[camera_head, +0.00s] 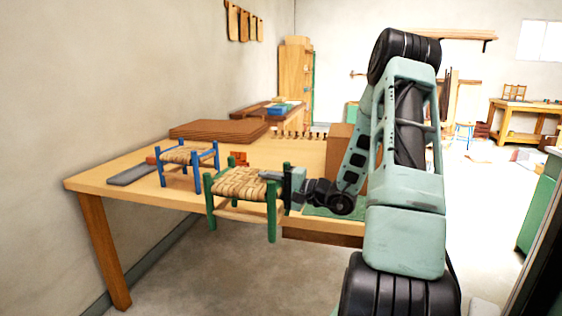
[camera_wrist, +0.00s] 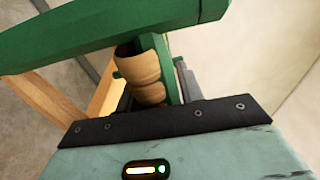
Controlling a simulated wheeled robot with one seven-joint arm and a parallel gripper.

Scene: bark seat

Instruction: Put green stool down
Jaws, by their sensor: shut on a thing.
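The green stool (camera_head: 243,184) has green legs and a woven tan seat. In the head view it is upright at the front edge of the wooden workbench (camera_head: 120,178), with its near legs showing lower than the bench edge. My gripper (camera_head: 283,184) is shut on the stool's right side. In the wrist view the green frame of the stool (camera_wrist: 110,38) crosses the top, and a woven part (camera_wrist: 147,76) sits between the jaws. The fingertips are mostly hidden there. I cannot tell whether any stool leg touches the bench.
A blue stool (camera_head: 187,158) stands on the bench left of the green one, beside a grey flat block (camera_head: 132,174). Small orange blocks (camera_head: 240,157) and a stack of brown boards (camera_head: 218,129) lie behind. A green mat (camera_head: 335,208) lies to the right.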

